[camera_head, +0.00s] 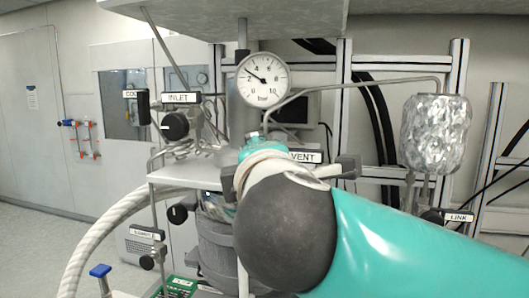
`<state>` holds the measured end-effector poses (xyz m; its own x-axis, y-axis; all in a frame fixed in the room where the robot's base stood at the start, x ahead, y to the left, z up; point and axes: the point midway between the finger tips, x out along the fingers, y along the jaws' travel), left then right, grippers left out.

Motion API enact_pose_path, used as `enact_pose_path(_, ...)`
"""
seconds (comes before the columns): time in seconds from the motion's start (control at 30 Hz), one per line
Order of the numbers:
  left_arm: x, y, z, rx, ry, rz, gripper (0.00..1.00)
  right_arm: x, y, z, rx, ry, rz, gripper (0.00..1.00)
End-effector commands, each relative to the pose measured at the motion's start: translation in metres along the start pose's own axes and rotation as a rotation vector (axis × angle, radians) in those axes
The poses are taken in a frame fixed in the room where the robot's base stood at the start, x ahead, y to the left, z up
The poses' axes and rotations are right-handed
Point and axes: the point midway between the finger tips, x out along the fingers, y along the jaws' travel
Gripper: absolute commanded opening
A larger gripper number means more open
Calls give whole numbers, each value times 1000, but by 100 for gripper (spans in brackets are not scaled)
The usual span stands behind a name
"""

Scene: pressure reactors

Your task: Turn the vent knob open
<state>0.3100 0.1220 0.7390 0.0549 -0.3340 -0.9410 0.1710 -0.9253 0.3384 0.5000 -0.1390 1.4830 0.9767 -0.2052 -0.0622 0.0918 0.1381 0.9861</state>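The white VENT label (306,156) shows at the middle of the head view, just above my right arm. A dark part (347,168) sticks out to the right of the label; I cannot tell whether it is the vent knob or part of my gripper. The area below the label is covered by my teal arm with its dark grey round joint cap, so I cannot tell how the knob is turned. My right gripper is hidden behind this arm, and its fingers cannot be made out. My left gripper is not in the picture.
A pressure gauge (262,80) stands above the label, its needle near 2. The INLET knob (175,125) and COOL knob (143,103) are to the left. A foil-wrapped vessel (435,133) and the LINK label (459,217) are to the right. Thin metal pipes run between them.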

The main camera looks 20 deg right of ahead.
Motion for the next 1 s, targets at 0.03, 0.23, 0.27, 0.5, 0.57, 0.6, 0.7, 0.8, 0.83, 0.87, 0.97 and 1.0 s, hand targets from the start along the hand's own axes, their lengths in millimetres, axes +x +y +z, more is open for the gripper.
enact_pose_path(0.03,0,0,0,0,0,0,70,0,-5,-4,-10,6,-12,10)
enact_pose_path(0.23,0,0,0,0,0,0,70,1,-6,-5,-12,6,-13,10)
enact_pose_path(0.27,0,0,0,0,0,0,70,1,-6,-5,-12,6,-13,10)
enact_pose_path(0.5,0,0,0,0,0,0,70,1,-5,-4,-10,5,-12,69)
enact_pose_path(0.57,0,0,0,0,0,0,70,1,-5,-4,-9,5,-11,70)
enact_pose_path(0.6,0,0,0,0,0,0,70,1,-5,-4,-9,4,-10,70)
enact_pose_path(0.7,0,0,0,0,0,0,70,0,-4,-3,-7,4,-9,70)
enact_pose_path(0.8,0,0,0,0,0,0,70,0,-4,-2,-6,3,-8,70)
enact_pose_path(0.83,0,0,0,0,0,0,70,0,-3,-2,-6,2,-8,70)
enact_pose_path(0.87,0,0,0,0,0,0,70,0,-3,-2,-6,2,-8,70)
enact_pose_path(0.97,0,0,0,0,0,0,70,0,-3,-2,-5,2,-7,70)
enact_pose_path(1.0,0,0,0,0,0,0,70,0,-3,-2,-5,1,-6,70)
